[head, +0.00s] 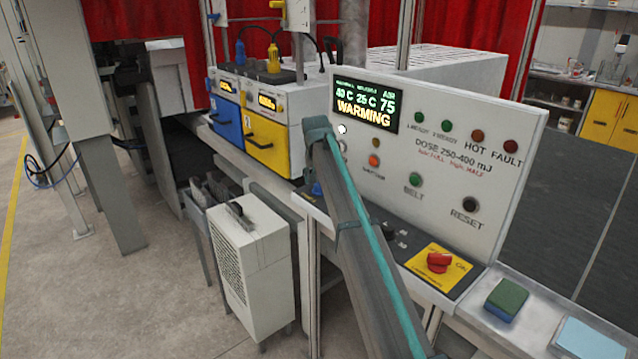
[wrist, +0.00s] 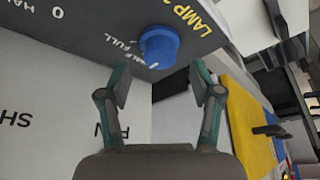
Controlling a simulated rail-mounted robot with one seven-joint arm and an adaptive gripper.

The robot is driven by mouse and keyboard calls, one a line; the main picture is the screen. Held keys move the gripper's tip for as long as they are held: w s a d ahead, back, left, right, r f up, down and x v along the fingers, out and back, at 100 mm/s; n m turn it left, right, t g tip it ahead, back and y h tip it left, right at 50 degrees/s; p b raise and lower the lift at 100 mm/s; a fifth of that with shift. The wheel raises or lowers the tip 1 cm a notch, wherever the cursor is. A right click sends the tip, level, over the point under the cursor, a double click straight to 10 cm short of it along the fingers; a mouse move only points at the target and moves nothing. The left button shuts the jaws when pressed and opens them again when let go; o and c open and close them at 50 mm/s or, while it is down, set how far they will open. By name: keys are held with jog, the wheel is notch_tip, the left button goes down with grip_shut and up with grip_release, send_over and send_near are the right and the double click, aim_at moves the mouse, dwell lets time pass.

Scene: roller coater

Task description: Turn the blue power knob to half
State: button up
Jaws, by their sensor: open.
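The blue knob (wrist: 159,47) stands on a dark panel (wrist: 95,32) in the wrist view, beside a yellow "LAMP" label. White "HALF" and "FULL" lettering lies close to it, and a "0" is further left. A small light mark shows on the knob's lower edge; its exact setting is unclear. My gripper (wrist: 160,84) is open and empty, its two fingers apart. The knob shows just beyond and between the fingertips, with no visible contact. In the head view my arm crosses in front of the control panel, and I cannot make out the gripper there.
The upright white panel (head: 455,185) carries several buttons, lamps and a display (head: 366,103) reading "WARMING". A red emergency stop (head: 439,262) sits on yellow at the lower right. Blue and yellow lamp units (head: 267,140) stand left of the panel. A sponge (head: 506,299) lies at the right.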

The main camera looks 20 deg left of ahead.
jog(key=v, duration=0.9)
jog(key=shift+s, duration=0.1)
